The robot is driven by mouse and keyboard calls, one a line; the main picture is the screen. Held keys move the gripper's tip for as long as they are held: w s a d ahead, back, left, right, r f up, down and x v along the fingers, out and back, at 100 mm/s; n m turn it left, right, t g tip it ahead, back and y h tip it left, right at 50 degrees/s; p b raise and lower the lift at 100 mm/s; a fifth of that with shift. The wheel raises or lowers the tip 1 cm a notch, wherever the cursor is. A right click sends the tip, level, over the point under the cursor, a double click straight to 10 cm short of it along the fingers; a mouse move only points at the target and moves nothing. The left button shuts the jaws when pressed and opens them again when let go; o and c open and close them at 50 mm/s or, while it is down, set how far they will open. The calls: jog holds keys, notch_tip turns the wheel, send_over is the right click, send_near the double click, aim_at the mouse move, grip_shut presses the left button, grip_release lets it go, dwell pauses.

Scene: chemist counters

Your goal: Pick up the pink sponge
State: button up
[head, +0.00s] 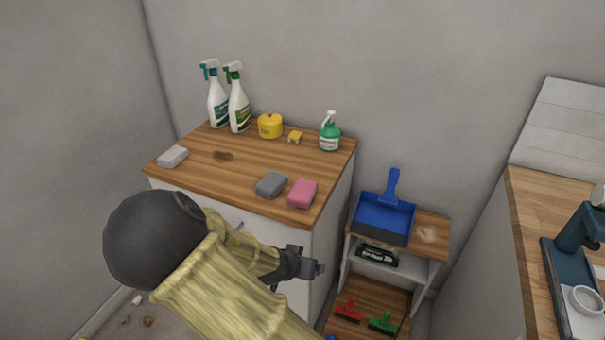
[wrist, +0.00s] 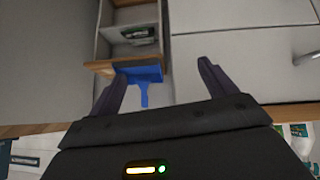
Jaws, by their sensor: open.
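The pink sponge (head: 302,193) lies on the front right part of the wooden counter top (head: 245,165) in the head view, near its front edge. A grey sponge (head: 271,184) lies just to its left, close beside it. My gripper (head: 318,268) is in front of the cabinet, below and apart from the pink sponge. In the wrist view my gripper (wrist: 160,85) is open, with nothing between its fingers. The pink sponge does not show in the wrist view.
A blue dustpan (head: 384,217) sits on the low shelf to the right. The counter's middle is mostly clear.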

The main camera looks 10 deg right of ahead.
jog(key=w+a+r+t+h+p, duration=0.1)
jog(key=w+a+r+t+p, duration=0.1)
jog(key=r, duration=0.5)
jog(key=w+a+r+t+h+p, duration=0.1)
jog(key=w+a+r+t+p, duration=0.1)
jog(key=r, duration=0.5)
jog(key=shift+w+a+r+t+p, duration=0.25)
jog(key=shift+w+a+t+p, duration=0.2)
jog(key=shift+t+p, duration=0.5)
jog(key=shift+w+d, duration=0.1)
jog(key=shift+d, duration=0.05)
jog(key=p, duration=0.1)
send_near(298, 194)
jog(key=shift+g, duration=0.25)
jog(key=x, duration=0.7)
jog(key=shift+w+r, duration=0.1)
jog(key=shift+w, duration=0.05)
